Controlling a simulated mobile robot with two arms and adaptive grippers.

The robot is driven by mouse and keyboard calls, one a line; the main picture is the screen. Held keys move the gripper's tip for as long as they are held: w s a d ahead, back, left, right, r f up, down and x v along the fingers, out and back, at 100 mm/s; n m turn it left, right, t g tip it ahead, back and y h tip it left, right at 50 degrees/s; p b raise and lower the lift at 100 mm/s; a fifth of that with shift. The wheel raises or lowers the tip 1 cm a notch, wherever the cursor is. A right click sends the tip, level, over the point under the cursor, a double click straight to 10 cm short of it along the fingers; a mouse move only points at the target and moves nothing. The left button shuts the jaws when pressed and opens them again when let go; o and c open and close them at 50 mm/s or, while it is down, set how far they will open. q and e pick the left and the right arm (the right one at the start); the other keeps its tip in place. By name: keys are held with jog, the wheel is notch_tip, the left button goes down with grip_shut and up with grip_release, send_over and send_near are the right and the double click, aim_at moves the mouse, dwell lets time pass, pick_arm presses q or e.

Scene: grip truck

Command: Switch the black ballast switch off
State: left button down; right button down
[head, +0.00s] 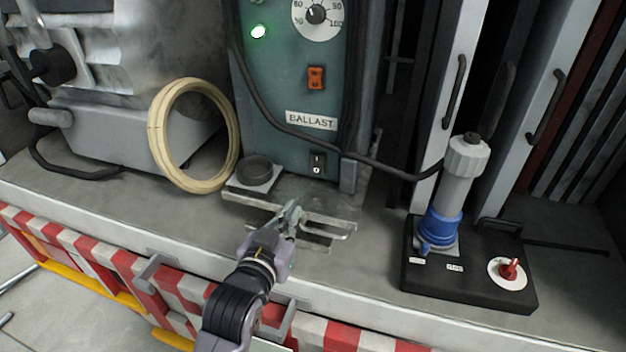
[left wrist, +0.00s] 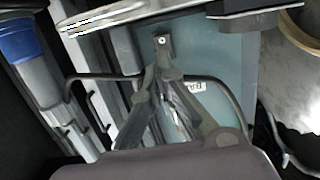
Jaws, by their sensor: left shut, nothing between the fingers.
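The black ballast switch (head: 318,164) sits low on the front of the grey-green ballast box (head: 270,95), under the white BALLAST label (head: 310,120). A small white mark shows on its lower half; I cannot tell which way it is tipped. In the left wrist view the switch (left wrist: 162,45) appears just beyond the fingertips, with the picture turned upside down. My left gripper (head: 294,210) is shut and empty. It is in front of and below the switch, apart from it, above the ledge. My right gripper is not in view.
An orange switch (head: 316,78), a dial (head: 316,14) and a lit green lamp (head: 258,31) are higher on the box. A black cable (head: 385,166) crosses to the right. A cream ring (head: 155,135) stands left. A black base (head: 470,275) with a blue-collared cylinder stands right.

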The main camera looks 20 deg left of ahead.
aim_at(317, 174)
pick_arm(q)
jog(key=w+p, duration=0.1)
jog(key=w, duration=0.3)
jog(key=w+f+p, duration=0.1)
jog(key=w, duration=0.4)
jog(key=w+f+p, duration=0.1)
jog(key=w, duration=0.3)
jog(key=shift+w+d, duration=0.2)
jog(key=shift+w, duration=0.15)
jog(key=b, duration=0.1)
jog(key=f+b, duration=0.1)
jog(key=b, duration=0.1)
jog(key=shift+w+t, duration=0.3)
jog(key=shift+t, duration=0.1)
jog(key=shift+r+t+b, duration=0.2)
jog(key=shift+t+b, duration=0.1)
jog(key=shift+b, duration=0.05)
jog(key=shift+r+p, duration=0.2)
jog(key=shift+p, duration=0.15)
jog(key=s, duration=1.2)
jog(key=shift+a, duration=0.2)
jog(key=shift+w, duration=0.1)
